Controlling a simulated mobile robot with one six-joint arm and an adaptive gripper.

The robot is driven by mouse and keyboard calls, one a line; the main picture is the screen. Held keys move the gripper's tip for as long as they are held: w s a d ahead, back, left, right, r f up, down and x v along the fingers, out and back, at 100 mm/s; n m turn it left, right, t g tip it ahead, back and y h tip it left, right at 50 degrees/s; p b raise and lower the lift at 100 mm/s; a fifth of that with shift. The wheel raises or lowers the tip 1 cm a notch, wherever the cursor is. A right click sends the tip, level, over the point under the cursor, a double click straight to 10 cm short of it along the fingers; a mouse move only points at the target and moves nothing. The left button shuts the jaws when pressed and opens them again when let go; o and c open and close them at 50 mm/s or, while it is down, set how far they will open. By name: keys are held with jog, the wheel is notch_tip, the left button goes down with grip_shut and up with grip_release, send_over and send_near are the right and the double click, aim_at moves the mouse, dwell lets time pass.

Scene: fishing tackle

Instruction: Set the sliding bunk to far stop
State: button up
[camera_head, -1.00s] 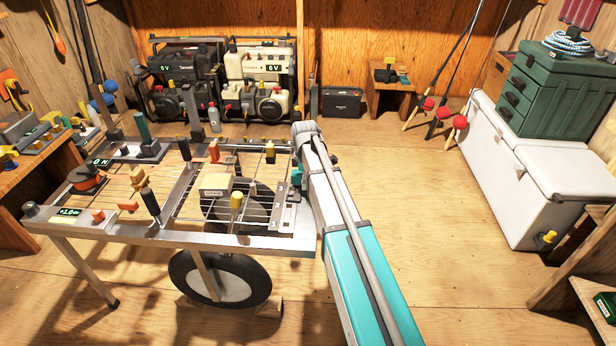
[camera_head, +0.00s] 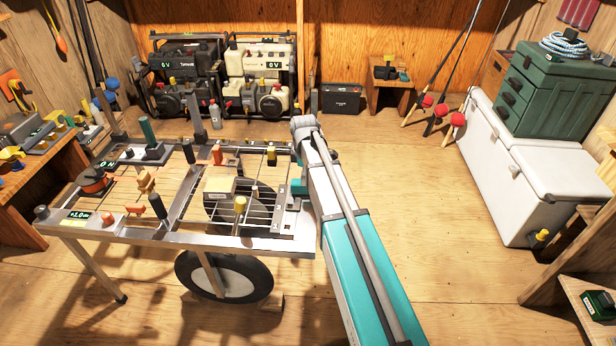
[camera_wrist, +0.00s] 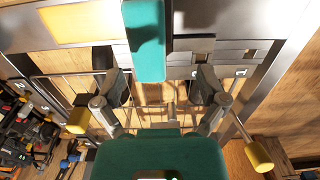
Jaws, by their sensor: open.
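The sliding bunk cannot be picked out for certain on the metal trailer frame (camera_head: 115,233). In the wrist view, a teal upright block (camera_wrist: 146,40), perhaps its handle, rises by a slotted metal plate. My gripper (camera_wrist: 166,88) is open, its two fingers spread below that block, with nothing seen clamped between them. The block's lower end lies near the gap between the fingers; I cannot tell whether they touch. In the head view my forearm hides most of the gripper. The slotted plate (camera_head: 279,205) shows just left of the forearm.
The frame carries a tan block (camera_head: 219,190), an orange block (camera_head: 217,153), a black-handled lever (camera_head: 158,206) and a small readout (camera_head: 77,215). Generators (camera_head: 262,75) stand at the back. A white cooler (camera_head: 490,165) is at right. The floor between frame and cooler is clear.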

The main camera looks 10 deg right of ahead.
jog(key=shift+r+p, duration=3.45)
jog(key=shift+r, duration=0.35)
jog(key=s+a+m, duration=0.2)
jog(key=s+m, duration=0.3)
jog(key=s, duration=0.7)
jog(key=shift+s+r+m, duration=0.15)
jog(key=shift+r+m, duration=0.05)
jog(key=shift+m, duration=0.1)
jog(key=n, duration=0.6)
send_over(303, 194)
jog(key=w+d, duration=0.1)
jog(key=w, duration=0.1)
jog(key=shift+s+d+f, duration=0.1)
jog(key=shift+f, duration=0.25)
jog(key=shift+f+b, duration=0.15)
jog(key=shift+b, duration=0.15)
notch_tip(303, 194, down, 14)
jog(key=b, duration=1.3)
jog(key=shift+r, duration=0.25)
